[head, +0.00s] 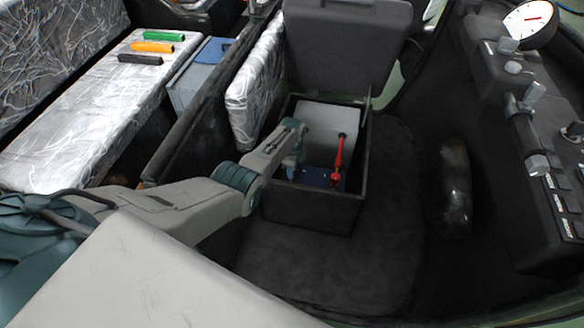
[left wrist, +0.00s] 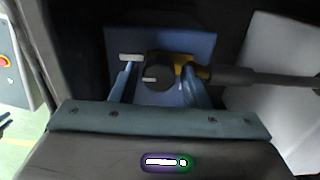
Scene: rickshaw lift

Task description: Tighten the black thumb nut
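The black thumb nut (left wrist: 158,78) shows in the left wrist view as a round dark knob with a pale mark. It sits beside a brass-coloured clamp (left wrist: 184,64) on a blue-topped block (left wrist: 205,42). My left gripper (left wrist: 158,88) has one finger on each side of the nut, with narrow gaps visible. In the head view my left gripper (head: 293,168) reaches down into the open black box (head: 308,207). The nut is hidden there behind my gripper. The blue top (head: 318,177) shows beside it. My right gripper is not in view.
A red lead (head: 339,150) with a red knob stands at the block's right. A dark cable (left wrist: 260,79) leaves the clamp rightward. The box's raised lid (head: 345,45) stands behind. Green, orange and black items (head: 140,58) lie on the silver seat (head: 95,130).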

